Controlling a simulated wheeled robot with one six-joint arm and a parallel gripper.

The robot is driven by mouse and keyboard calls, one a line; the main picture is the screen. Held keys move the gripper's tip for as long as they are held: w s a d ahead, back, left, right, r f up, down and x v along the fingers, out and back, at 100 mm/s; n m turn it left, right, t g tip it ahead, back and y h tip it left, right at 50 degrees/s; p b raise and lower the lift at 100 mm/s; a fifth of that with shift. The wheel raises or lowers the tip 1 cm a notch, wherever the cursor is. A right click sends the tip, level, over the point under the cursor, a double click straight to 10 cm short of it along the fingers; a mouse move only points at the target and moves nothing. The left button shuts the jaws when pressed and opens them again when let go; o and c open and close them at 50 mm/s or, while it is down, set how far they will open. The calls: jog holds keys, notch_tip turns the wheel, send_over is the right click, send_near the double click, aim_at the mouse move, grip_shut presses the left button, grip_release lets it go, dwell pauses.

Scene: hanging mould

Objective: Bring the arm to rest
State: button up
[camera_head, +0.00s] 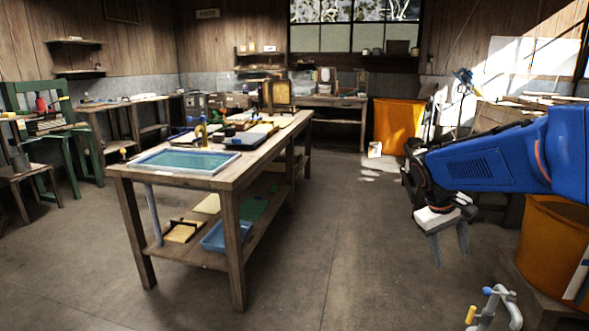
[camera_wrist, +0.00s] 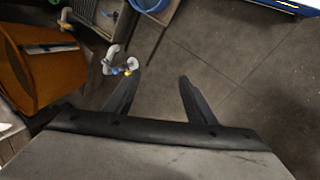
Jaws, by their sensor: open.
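My gripper (camera_head: 450,250) hangs at the right of the head view, at the end of my blue arm, with its fingers pointing down over the floor. Its two grey fingers stand apart with nothing between them. In the wrist view the gripper (camera_wrist: 160,85) also shows open and empty, with bare concrete floor beyond the fingertips. The gripper is clear of the long wooden table, to the right of it, and touches nothing that I can see.
The middle floor is clear.

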jog(key=s+a+t+y, duration=0.1)
jog(key=s+a, duration=0.2)
jog(key=s, duration=0.4)
jog(key=s+a+f+m+t+y, duration=0.1)
jog(key=s+a, duration=0.3)
jog(key=s, duration=0.4)
jog(key=s+a+f+t+y, duration=0.1)
jog(key=s+a, duration=0.3)
jog(key=s, duration=0.4)
jog(key=shift+s+a+f+t+y, duration=0.25)
jog(key=shift+t+y, duration=0.45)
